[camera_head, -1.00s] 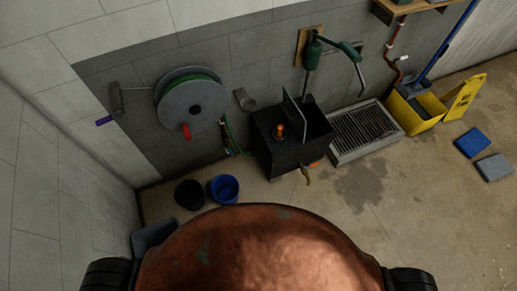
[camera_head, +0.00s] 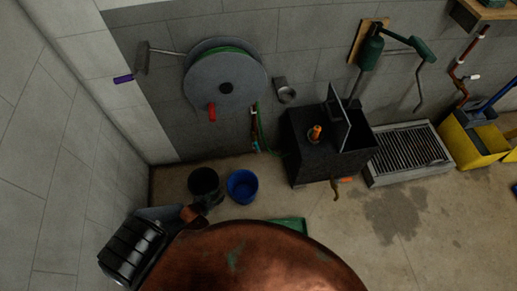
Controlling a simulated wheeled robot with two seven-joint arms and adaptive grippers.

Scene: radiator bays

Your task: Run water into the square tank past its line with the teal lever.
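The dark square tank (camera_head: 312,160) stands on the floor against the wall, with an upright plate across its open top. I cannot make out a line or water level in it. A green hand pump (camera_head: 370,50) is mounted on the wall above it, and its teal-green lever (camera_head: 416,46) points right. An orange fitting (camera_head: 314,132) sits on the tank's top and an orange-handled tap at its lower front. My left gripper (camera_head: 208,204) is low at the front left, beside the black bucket, well away from the lever; its fingers are too dark to read. My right gripper is out of view.
A black bucket (camera_head: 203,180) and a blue bucket (camera_head: 242,186) stand left of the tank. A hose reel (camera_head: 225,88) hangs on the wall. A floor grate (camera_head: 410,151) and a yellow mop bucket (camera_head: 478,148) are to the right. A wet patch marks the open floor.

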